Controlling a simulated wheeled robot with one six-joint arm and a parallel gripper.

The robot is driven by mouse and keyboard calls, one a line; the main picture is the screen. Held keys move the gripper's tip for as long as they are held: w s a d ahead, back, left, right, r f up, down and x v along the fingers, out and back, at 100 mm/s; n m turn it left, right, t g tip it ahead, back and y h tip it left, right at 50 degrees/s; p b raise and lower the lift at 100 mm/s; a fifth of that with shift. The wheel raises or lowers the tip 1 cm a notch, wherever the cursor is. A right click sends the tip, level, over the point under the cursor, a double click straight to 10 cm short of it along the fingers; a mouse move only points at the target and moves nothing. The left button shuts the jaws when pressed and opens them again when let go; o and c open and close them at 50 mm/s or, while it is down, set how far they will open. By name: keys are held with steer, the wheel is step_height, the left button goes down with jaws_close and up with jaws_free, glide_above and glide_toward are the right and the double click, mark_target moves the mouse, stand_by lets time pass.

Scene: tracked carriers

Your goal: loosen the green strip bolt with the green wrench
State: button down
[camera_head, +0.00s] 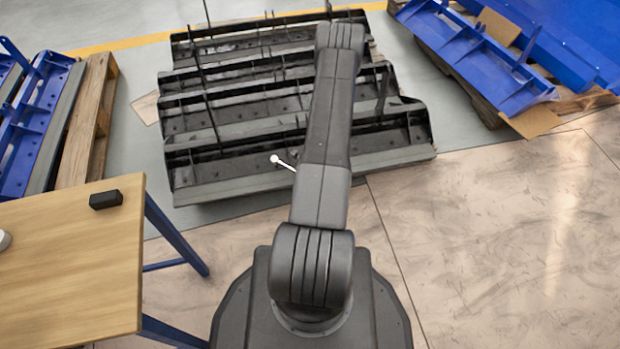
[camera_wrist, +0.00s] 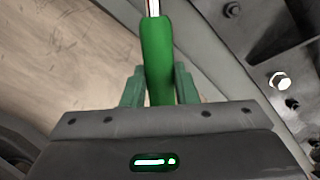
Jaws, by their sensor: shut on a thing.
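In the wrist view my gripper (camera_wrist: 158,80) is shut on the green handle of the wrench (camera_wrist: 157,45), with one greenish finger on each side. The wrench's pale metal shaft runs up out of the wrist view, so its head is not seen there. In the head view my arm hides the gripper. A thin pale rod with a round white end (camera_head: 275,158) sticks out left of my arm, probably the wrench's far end. A silver bolt head (camera_wrist: 281,80) sits on a dark metal part at the right of the wrist view, apart from the wrench. I cannot make out a green strip.
Dark ribbed metal carriers (camera_head: 300,185) lie in rows ahead, partly behind my arm. A wooden table (camera_head: 60,270) with a black block (camera_head: 105,199) stands at left. Blue metal parts on pallets lie at far left and upper right. The floor at right (camera_head: 500,240) is clear.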

steer(key=shift+w+d+r+n+p, duration=0.25)
steer(key=shift+w+n+p, duration=0.2)
steer(key=shift+p, duration=0.8)
steer(key=shift+w, duration=0.15)
steer(key=shift+w+d+r+p, duration=0.1)
steer(key=shift+w+r+p, duration=0.05)
steer(key=shift+p, duration=0.75)
steer(key=shift+w+d+n+p, duration=0.15)
steer(key=shift+w+n+p, duration=0.35)
steer(key=shift+p, duration=0.35)
steer(key=shift+s+m+b, duration=0.25)
steer(key=shift+s+b, duration=0.15)
steer(key=shift+b, duration=0.9)
